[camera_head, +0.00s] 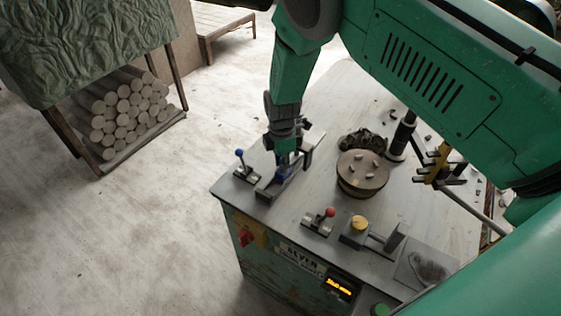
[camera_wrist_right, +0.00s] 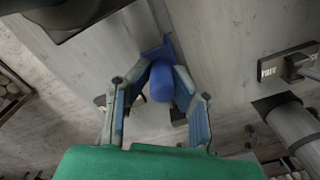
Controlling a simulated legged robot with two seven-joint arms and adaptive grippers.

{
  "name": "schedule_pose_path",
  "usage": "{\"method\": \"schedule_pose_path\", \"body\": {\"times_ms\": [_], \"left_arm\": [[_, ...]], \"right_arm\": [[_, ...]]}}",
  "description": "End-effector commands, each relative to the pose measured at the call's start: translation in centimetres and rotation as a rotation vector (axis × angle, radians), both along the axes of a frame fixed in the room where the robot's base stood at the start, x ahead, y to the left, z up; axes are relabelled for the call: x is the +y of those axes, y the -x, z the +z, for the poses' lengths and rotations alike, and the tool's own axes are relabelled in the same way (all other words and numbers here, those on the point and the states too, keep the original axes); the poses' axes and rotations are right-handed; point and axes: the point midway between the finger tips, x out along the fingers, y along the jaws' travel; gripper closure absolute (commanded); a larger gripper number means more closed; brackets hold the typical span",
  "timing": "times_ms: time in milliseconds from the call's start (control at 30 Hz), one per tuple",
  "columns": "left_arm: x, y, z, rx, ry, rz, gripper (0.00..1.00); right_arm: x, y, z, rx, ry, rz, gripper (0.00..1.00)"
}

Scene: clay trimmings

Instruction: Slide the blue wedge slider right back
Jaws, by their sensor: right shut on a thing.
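The blue wedge slider (camera_head: 283,171) sits on a grey metal track (camera_head: 267,191) near the left corner of the machine's top. In the wrist view the slider's blue knob (camera_wrist_right: 161,84) lies between my fingertips, with a flat blue piece (camera_wrist_right: 158,51) beyond it. My right gripper (camera_head: 287,152) reaches down from above and is shut on the slider. It also shows in the wrist view (camera_wrist_right: 163,92), a finger on each side of the knob. The fingers partly hide the slider and the track in the head view. My left gripper is in neither view.
A blue-knobbed lever (camera_head: 240,157) stands just left of the track. A red-knobbed lever (camera_head: 329,213) and a yellow button (camera_head: 359,223) are to the right. A round turntable (camera_head: 362,172) with small clay bits and a dark clay heap (camera_head: 362,140) are close by.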

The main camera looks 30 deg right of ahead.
Motion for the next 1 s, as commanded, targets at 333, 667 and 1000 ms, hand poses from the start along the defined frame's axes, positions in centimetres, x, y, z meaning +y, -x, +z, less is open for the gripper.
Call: {"method": "schedule_pose_path", "body": {"times_ms": [333,667,1000], "left_arm": [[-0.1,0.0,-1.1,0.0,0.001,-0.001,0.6],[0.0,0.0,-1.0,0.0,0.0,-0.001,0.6],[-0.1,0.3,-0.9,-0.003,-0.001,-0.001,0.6]], "right_arm": [[-2.1,-1.8,0.3,-0.017,-0.002,0.0,1.0],[-2.0,-1.7,0.3,-0.015,0.002,-0.001,0.63],[-2.0,-1.6,1.4,-0.013,-0.001,-0.001,0.63]]}}
